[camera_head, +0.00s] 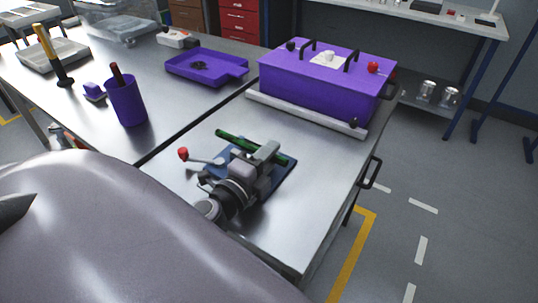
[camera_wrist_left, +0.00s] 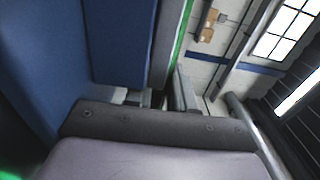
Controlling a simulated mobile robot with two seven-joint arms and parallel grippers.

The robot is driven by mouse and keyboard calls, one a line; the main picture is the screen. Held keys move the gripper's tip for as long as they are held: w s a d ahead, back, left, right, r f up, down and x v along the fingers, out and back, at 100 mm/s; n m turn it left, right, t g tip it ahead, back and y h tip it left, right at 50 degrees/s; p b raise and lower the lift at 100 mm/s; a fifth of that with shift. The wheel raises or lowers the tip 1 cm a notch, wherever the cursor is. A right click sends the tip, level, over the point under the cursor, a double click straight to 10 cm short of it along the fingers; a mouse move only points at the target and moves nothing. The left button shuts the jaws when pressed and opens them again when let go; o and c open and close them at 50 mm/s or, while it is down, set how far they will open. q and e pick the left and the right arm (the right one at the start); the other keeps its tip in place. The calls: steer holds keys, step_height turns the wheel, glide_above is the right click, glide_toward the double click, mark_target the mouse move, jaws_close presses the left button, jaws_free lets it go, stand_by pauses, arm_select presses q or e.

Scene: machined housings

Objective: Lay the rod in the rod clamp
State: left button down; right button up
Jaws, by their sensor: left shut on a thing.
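The green rod (camera_head: 236,141) lies across the top of the rod clamp area on the front table, with part of it hidden behind my gripper. The rod clamp has a blue base (camera_head: 282,178) and a lever ending in a red knob (camera_head: 183,153). My left gripper (camera_head: 264,152) is over the blue base, shut on the rod. In the left wrist view, a thin green strip of the rod (camera_wrist_left: 183,35) shows beside the fingers, with blue surfaces to the left. Whether the rod touches the clamp's seat is hidden. My right gripper is not in view.
A purple lidded box (camera_head: 320,90) stands behind on a pale base. A purple tray (camera_head: 205,68), a purple cup (camera_head: 126,102) and a yellow-handled tool (camera_head: 48,50) stand on the left table. The table's right front is clear; a black handle (camera_head: 372,172) sticks out at its edge.

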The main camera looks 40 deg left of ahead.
arm_select(q)
steer(key=shift+s+d+f, duration=0.1)
steer(key=shift+s+f, duration=0.05)
steer(key=shift+f, duration=0.6)
steer(key=c, duration=0.9)
jaws_free()
steer(key=shift+s+d+f+b, duration=0.1)
steer(key=shift+s+b, duration=0.05)
steer(key=shift+b, duration=0.15)
steer(key=shift+s, duration=0.35)
steer(key=s, duration=0.1)
steer(key=s+b, duration=0.1)
steer(key=s, duration=0.2)
steer(key=shift+s+d+r+b, duration=0.15)
steer(key=shift+s+r+b, duration=0.15)
steer(key=shift+s+r, duration=0.35)
steer(key=shift+s, duration=0.2)
steer(key=shift+s+r, duration=0.1)
steer(key=shift+s, duration=0.05)
